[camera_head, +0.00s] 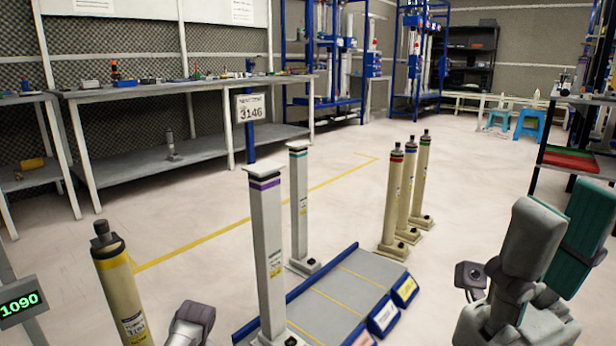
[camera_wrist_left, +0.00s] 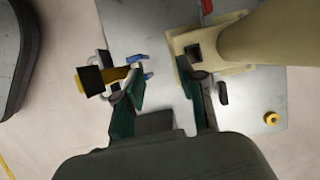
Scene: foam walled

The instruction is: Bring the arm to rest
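My right gripper (camera_head: 545,265) shows at the lower right of the head view, raised over the floor, with grey and green parts. I see nothing held in it, but cannot tell how far apart its fingers are. A grey part of my left arm (camera_head: 190,325) shows at the bottom edge; its gripper is out of that view. In the left wrist view my left gripper (camera_wrist_left: 165,95) has its two green-padded fingers apart, with bare grey surface between them. A beige column (camera_wrist_left: 265,35) on a square base is close beside its right finger. An orange and black item (camera_wrist_left: 105,78) is beside the left finger.
A blue-edged platform (camera_head: 340,297) bears grey posts with purple (camera_head: 268,240) and teal (camera_head: 299,210) bands. A display reading 1090 (camera_head: 20,303) is far left.

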